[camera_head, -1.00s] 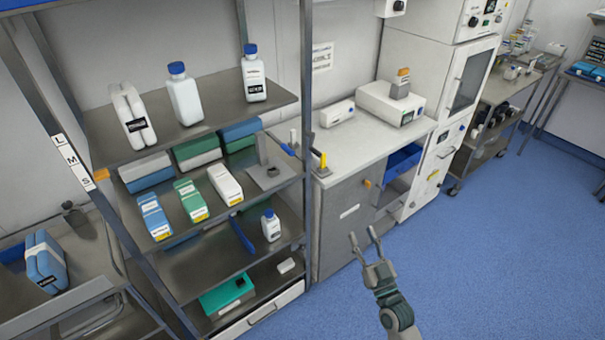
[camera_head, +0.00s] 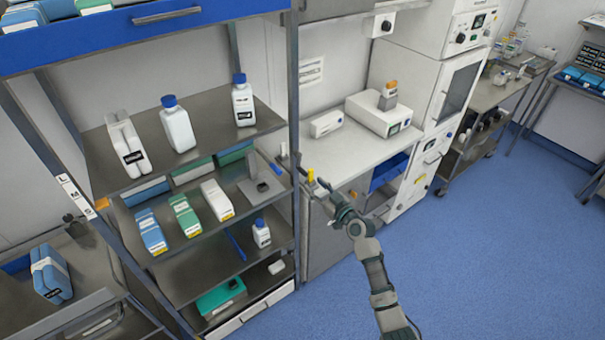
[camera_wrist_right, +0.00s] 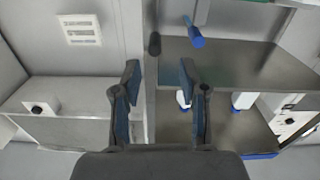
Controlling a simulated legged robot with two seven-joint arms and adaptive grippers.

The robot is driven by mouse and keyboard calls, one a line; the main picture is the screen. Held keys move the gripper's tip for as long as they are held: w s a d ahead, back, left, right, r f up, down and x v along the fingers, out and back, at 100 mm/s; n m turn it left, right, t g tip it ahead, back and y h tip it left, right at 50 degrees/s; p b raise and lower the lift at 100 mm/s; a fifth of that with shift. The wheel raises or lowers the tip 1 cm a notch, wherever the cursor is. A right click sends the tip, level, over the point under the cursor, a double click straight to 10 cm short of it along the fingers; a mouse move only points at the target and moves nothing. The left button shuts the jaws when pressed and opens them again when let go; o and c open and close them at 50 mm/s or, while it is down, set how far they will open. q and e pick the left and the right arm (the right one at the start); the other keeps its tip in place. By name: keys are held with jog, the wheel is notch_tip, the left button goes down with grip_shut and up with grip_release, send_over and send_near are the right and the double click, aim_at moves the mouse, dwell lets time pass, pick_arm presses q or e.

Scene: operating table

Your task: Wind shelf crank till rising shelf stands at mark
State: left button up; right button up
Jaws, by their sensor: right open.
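The rack's shelf with boxes (camera_head: 190,245) stands between an upper shelf with bottles and a lower shelf. An orange pointer (camera_head: 101,204) sits beside the L, M, S label strip (camera_head: 75,195) on the left post, between M and S. A blue handle (camera_head: 278,168) sticks out near the rack's right post, and it also shows in the right wrist view (camera_wrist_right: 195,38) beside a dark knob (camera_wrist_right: 154,44). I cannot tell which part is the crank. My right gripper (camera_head: 322,193) is open, right of the post, with nothing between its fingers (camera_wrist_right: 160,82). My left gripper is out of view.
The upper shelf (camera_head: 215,135) holds several white bottles. A blue tray (camera_head: 140,35) is at the top. A bench (camera_head: 350,150) with white devices stands right of the rack, close to my right arm. The blue floor (camera_head: 490,260) is clear.

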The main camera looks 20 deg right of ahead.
aim_at(305, 174)
jog(key=x, duration=0.3)
jog(key=d+x, duration=0.1)
jog(key=x, duration=0.3)
jog(key=shift+w+d+f, duration=0.15)
jog(key=shift+w+f, duration=0.05)
jog(key=shift+w, duration=0.05)
jog(key=shift+a+r, duration=0.1)
jog(key=shift+a, duration=0.45)
jog(key=shift+c, duration=1.2)
grip_shut()
